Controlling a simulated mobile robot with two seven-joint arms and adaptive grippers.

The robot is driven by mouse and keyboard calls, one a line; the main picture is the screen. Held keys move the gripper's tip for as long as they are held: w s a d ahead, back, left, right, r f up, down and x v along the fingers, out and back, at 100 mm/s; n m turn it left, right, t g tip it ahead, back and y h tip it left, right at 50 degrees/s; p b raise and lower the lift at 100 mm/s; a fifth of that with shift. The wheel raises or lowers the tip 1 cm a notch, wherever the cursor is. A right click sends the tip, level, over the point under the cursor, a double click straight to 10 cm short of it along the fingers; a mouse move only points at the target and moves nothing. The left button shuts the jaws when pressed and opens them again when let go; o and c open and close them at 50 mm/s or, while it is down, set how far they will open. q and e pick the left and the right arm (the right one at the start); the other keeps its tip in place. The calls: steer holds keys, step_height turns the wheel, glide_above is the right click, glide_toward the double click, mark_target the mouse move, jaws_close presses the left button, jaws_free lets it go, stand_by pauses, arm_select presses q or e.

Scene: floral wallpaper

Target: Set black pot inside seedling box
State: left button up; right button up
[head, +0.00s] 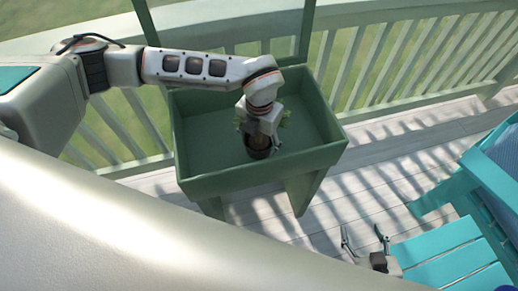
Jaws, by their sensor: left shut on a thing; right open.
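The black pot (260,152) holds a plant with green leaves and appears in the front middle of the green seedling box (262,174), within its walls. My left gripper (258,138) reaches in from above and is shut on the pot; its fingers are partly hidden by the wrist and leaves. I cannot tell whether the pot touches the box floor. My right gripper (365,242) is open and empty at the lower right, apart from the box, above the deck.
A white railing (400,65) runs behind the box. A turquoise chair (455,255) stands at the right, close to my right gripper. The wooden deck (385,180) between box and chair is clear. A green frame post (147,22) rises behind the box.

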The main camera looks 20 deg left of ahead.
arm_select(q)
step_height(320, 180, down, 4)
steer(key=shift+s+r+b, duration=0.1)
steer(key=shift+b, duration=0.25)
arm_select(e)
steer(key=shift+s+f, duration=0.35)
steer(key=shift+f, duration=0.25)
arm_select(q)
steer(key=o, duration=1.2)
steer(key=shift+f, duration=0.2)
